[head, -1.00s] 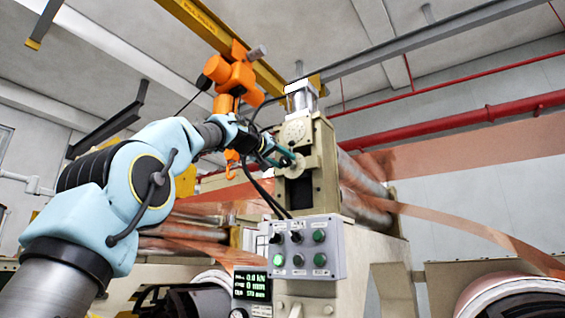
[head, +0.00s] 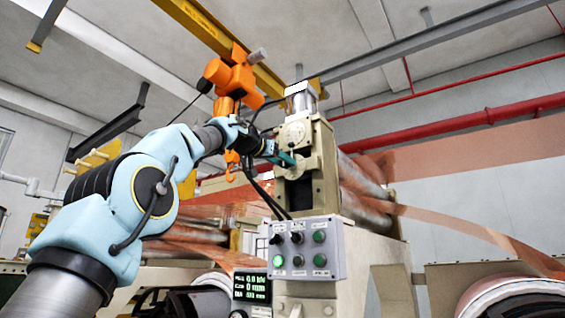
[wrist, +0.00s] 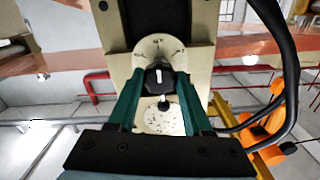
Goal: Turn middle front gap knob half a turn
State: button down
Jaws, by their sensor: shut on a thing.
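The gap knob (wrist: 152,82) is black with a white pointer mark. It sits on a pale scale plate (wrist: 160,47) on the cream machine stand (head: 325,180). My gripper (wrist: 158,88) has its green fingers on both sides of the knob and is shut on it. The white pointer runs roughly up and down in the wrist view. In the head view my gripper (head: 292,161) reaches the upper front of the stand, and its fingers hide most of the knob.
A round cream dial (head: 293,132) sits just above my gripper. A grey control box (head: 305,248) with several buttons and switches is below, beside a lit display (head: 252,286). An orange hoist (head: 232,78) hangs close to my arm. Copper foil (head: 460,152) runs at right.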

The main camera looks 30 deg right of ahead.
jog(key=shift+f, duration=0.2)
jog(key=shift+c, duration=1.7)
grip_release()
jog(key=shift+r, duration=0.15)
jog(key=b+v, duration=0.6)
jog(key=v, duration=0.4)
jog(key=shift+s+a, duration=0.15)
jog(key=shift+a, duration=0.25)
